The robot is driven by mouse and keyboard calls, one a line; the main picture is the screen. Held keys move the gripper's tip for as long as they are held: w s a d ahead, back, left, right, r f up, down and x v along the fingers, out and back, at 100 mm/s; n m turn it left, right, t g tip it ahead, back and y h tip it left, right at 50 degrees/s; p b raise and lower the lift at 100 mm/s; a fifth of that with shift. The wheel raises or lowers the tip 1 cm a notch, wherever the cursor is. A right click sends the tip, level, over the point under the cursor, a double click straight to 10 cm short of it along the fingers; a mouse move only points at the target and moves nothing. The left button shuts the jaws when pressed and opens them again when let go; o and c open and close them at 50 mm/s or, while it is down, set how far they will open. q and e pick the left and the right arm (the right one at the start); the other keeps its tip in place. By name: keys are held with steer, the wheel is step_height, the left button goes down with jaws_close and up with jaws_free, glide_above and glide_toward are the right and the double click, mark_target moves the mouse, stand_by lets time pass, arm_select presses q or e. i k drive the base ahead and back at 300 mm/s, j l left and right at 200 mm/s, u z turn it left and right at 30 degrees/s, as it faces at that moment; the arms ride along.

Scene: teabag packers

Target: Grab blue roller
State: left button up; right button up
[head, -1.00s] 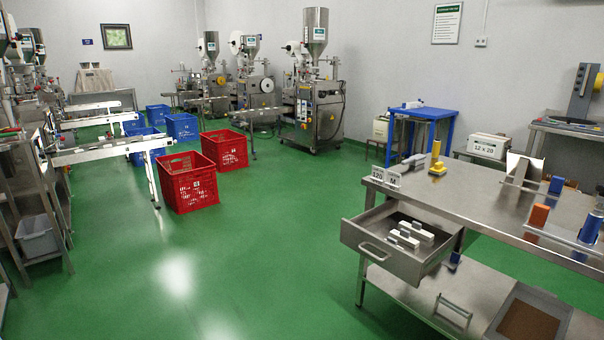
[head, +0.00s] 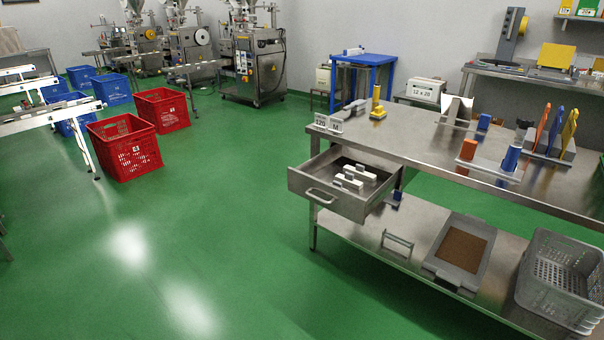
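A blue upright cylinder (head: 511,158), which looks like the blue roller, stands at the right end of a small light tray (head: 483,168) on the steel table (head: 440,145). An orange block (head: 468,149) stands at the left end of the same tray. A smaller blue piece (head: 484,121) is farther back on the table, and another small blue piece (head: 397,195) is under the table near the open drawer; I cannot tell exactly what these are. Neither of my grippers is in view.
An open drawer (head: 330,205) with white pieces juts out from the table's left end. A yellow stamp-like piece (head: 377,108) and upright coloured tools (head: 555,130) stand on the table. A grey basket (head: 560,292) sits on the lower shelf. The green floor (head: 230,240) in front is clear.

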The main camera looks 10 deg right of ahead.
mark_target(515, 150)
steer(key=z, duration=1.6)
